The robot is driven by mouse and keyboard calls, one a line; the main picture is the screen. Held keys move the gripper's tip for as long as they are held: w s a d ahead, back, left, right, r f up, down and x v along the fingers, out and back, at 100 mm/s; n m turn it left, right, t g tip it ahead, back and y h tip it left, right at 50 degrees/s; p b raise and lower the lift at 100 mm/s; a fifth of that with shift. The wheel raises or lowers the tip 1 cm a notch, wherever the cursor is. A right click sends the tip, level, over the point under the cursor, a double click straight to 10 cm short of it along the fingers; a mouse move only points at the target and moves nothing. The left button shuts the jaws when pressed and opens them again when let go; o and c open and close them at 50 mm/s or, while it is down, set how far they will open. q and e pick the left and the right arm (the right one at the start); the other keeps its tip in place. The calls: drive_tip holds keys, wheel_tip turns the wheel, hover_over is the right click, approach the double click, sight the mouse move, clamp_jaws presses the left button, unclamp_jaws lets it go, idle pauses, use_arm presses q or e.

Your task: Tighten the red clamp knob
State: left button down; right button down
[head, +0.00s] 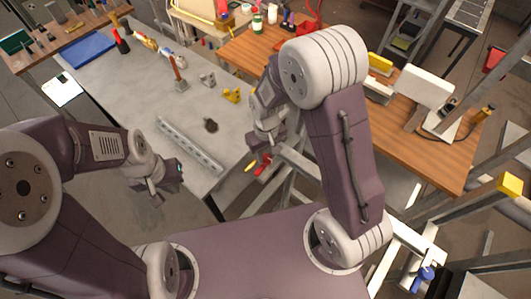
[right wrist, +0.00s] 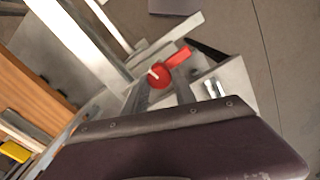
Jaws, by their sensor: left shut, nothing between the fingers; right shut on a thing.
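The red clamp knob (right wrist: 160,75) shows in the right wrist view, round, with a white mark on its face. A red bar (right wrist: 178,57) sticks out beside it. In the head view red parts of the clamp (head: 264,165) show just below my right gripper (head: 262,150). My right gripper's fingers (right wrist: 161,88) reach to either side of the knob and are shut on it; the exact contact is partly hidden. My left gripper (head: 157,192) is shut and empty, near the front edge of the grey table.
A grey table (head: 120,105) holds a metal rail (head: 190,145), yellow and grey brackets and tools. A wooden bench (head: 440,160) with a white device (head: 425,87) stands at right. Metal frame bars (head: 300,170) surround the right gripper closely.

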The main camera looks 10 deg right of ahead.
sight(267, 158)
drive_tip(key=shift+s+d+f+m, duration=0.1)
drive_tip(key=shift+s+f+m, duration=0.15)
drive_tip(key=shift+m, duration=0.55)
drive_tip(key=c, duration=1)
unclamp_jaws()
drive_tip(key=shift+s+r, duration=0.1)
drive_tip(key=shift+r, duration=0.05)
wheel_tip(267, 158, up, 8)
drive_tip(key=shift+r+b, duration=0.1)
drive_tip(key=shift+b, duration=0.35)
drive_tip(key=shift+r, duration=0.45)
